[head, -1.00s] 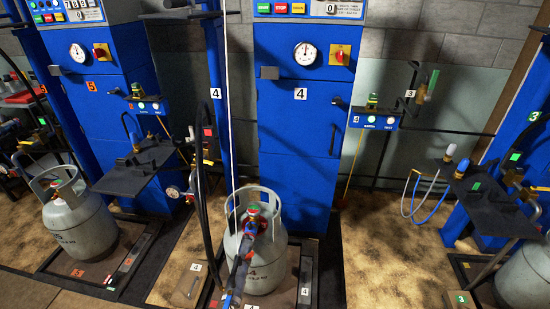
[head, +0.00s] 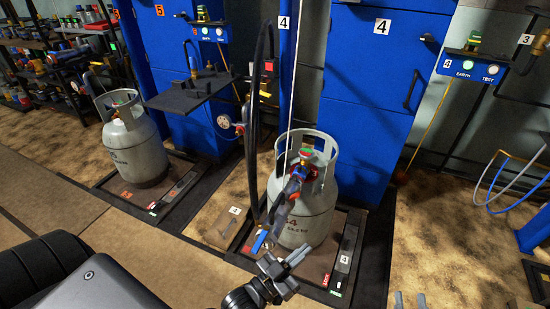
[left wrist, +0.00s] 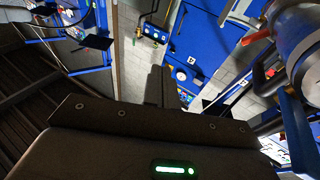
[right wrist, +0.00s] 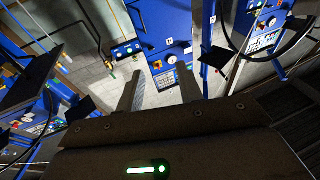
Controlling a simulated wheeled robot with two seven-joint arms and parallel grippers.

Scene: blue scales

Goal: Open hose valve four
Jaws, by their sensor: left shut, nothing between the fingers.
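The grey gas cylinder marked 4 (head: 303,215) stands upright on scale four. A red-and-blue filling head (head: 303,178) sits on its top, inside the collar. From it a dark hose assembly slopes down to the front left, with a blue lever (head: 259,242) at its lower end. A blue lever (left wrist: 297,130) beside a red and grey fitting (left wrist: 292,35) shows close at the right in the left wrist view. My left gripper (head: 300,257) is shut and empty, just in front of the cylinder, right of the lever. My right gripper (head: 410,300) is open at the bottom edge.
The blue cabinet (head: 365,100) of station four stands behind the cylinder. A black hose (head: 250,120) loops down left of it. Another grey cylinder (head: 132,150) stands on the left scale, near a dark shelf (head: 190,93). The floor (head: 440,215) right of scale four is clear.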

